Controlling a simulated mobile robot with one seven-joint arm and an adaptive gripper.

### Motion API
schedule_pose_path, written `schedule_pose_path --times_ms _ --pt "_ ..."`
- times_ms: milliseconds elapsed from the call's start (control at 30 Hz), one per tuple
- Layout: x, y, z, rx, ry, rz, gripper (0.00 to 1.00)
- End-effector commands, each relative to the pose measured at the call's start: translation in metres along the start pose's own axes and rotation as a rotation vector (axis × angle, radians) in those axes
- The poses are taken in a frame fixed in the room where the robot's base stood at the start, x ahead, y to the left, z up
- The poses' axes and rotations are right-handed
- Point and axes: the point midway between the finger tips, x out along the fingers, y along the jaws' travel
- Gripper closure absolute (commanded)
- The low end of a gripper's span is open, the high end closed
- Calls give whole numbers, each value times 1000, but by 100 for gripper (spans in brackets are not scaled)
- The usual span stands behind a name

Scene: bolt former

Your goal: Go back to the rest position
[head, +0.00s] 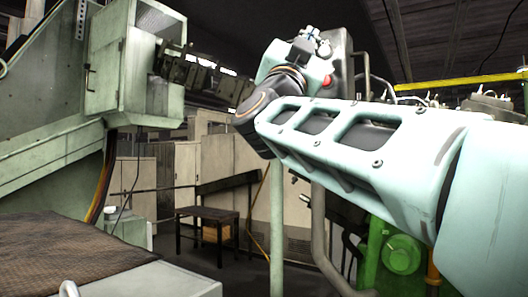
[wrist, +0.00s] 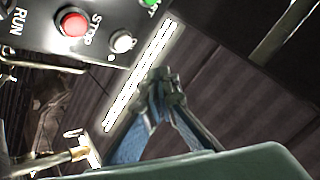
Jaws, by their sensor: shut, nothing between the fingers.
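My gripper (wrist: 164,78) shows in the wrist view with its fingertips together and nothing between them. It points up toward a dark control panel (wrist: 98,30), apart from it in the picture. I cannot tell the real distance. The panel carries a red button (wrist: 71,23) beside the word STOP, a white button (wrist: 122,41) and a green button (wrist: 149,3) at the top edge. RUN is lettered at the left. In the head view my arm reaches from the right toward the centre. My fingertips cannot be made out there.
A pale green machine housing (head: 106,70) stands at the left. A brown mat-like surface (head: 60,250) lies at the lower left. A dark bench (head: 207,222) stands behind on open floor. A green motor (head: 398,252) and a yellow rail (head: 460,82) are at the right.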

Motion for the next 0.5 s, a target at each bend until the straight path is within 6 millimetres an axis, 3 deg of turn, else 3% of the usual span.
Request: schedule_pose_path --times_ms 167,267,367,500 --pt "0 -1 3 -4 -17 -14 100" --pt "-2 -4 15 -19 -82 -66 100" --pt "-14 -9 40 -44 -210 -152 100" --pt "-56 -5 90 -96 -457 -271 100"
